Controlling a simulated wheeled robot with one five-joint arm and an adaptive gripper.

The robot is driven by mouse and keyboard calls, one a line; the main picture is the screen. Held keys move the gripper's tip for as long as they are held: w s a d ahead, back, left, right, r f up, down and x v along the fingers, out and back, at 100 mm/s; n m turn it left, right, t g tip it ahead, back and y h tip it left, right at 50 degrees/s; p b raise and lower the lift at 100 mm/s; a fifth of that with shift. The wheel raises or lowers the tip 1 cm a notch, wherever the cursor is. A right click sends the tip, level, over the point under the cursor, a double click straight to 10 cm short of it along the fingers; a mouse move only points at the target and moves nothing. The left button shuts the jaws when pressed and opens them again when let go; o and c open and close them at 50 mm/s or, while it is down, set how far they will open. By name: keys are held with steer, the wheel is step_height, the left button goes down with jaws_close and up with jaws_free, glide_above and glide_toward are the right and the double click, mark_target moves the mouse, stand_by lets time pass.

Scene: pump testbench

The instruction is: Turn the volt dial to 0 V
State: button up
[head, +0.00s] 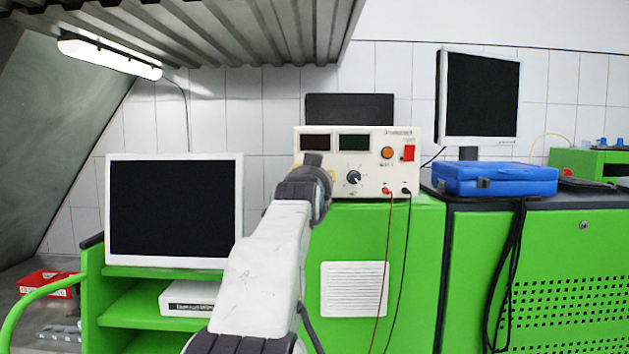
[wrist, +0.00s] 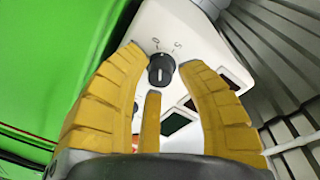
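The white power supply (head: 370,140) stands on the green cabinet. In the wrist view, a black dial (wrist: 161,70) with a pale pointer line sits on its front, with the marks 0 and 5 beside it. I cannot read a volt label or tell which way the pointer faces. My gripper (wrist: 164,62) is open, its yellow fingers spread on either side of this dial; contact is not clear. In the head view, my gripper (head: 314,170) covers the panel's lower left, hiding this dial. Another black dial (head: 353,178) shows to its right.
An orange knob (head: 388,152) and a red switch (head: 408,153) are on the panel's right. Red and black leads hang from sockets below. A monitor (head: 173,210) stands at left, a blue case (head: 495,179) at right. A ribbed metal panel (head: 230,35) hangs overhead.

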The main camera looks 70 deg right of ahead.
jaws_close()
stand_by(0.3)
steer(key=shift+n+b, duration=1.3)
steer(key=shift+b, duration=0.3)
steer(key=shift+a, duration=0.1)
steer(key=shift+o, duration=1.7)
jaws_free()
